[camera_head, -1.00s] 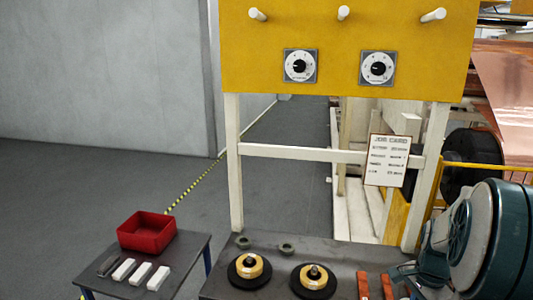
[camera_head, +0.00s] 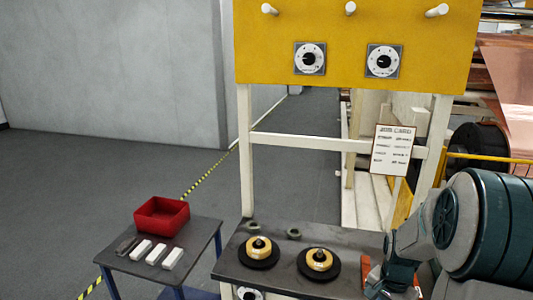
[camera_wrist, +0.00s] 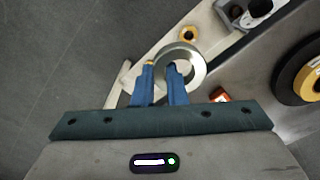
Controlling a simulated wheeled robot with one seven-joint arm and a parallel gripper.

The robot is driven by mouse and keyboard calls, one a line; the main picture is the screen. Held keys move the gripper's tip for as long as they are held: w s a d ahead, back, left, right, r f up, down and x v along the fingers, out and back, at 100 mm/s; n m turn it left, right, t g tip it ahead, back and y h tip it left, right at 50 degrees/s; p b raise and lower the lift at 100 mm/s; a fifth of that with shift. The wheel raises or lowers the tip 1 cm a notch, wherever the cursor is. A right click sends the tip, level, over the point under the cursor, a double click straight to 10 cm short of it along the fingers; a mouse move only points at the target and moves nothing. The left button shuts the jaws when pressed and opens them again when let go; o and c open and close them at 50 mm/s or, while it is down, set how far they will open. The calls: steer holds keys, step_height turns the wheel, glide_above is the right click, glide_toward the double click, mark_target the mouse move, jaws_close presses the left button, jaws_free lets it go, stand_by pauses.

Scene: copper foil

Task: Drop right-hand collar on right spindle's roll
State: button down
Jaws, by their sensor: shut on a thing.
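In the wrist view my gripper (camera_wrist: 161,66) is shut on the wall of a silver ring-shaped collar (camera_wrist: 198,72), one blue finger inside its hole and the other outside. The right spindle's roll (camera_head: 319,260) is a yellow roll on a black disc on the dark bench, with the spindle tip showing through. The left spindle's roll (camera_head: 259,247) looks the same. A yellow roll on a black disc (camera_wrist: 285,85) shows at the wrist view's right edge, apart from the collar. In the head view my arm is at the lower right; its fingers and the collar cannot be made out there.
Two grey rings lie at the bench's back, left (camera_head: 248,224) and right (camera_head: 293,233). A reddish block (camera_head: 367,272) stands beside my arm. A side table holds a red bin (camera_head: 162,216) and white blocks (camera_head: 157,254). A yellow dial panel (camera_head: 350,45) rises behind the bench.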

steer(key=w+a+f+n, duration=0.3)
steer(key=a+f+n, duration=0.2)
steer(key=a, duration=0.2)
steer(key=w+a+f+n, duration=0.4)
steer(key=a+f+n, duration=0.1)
steer(key=a, duration=0.3)
steer(key=shift+w+f+n, duration=0.2)
steer(key=shift+f+n, duration=0.05)
steer(key=shift+n, duration=0.25)
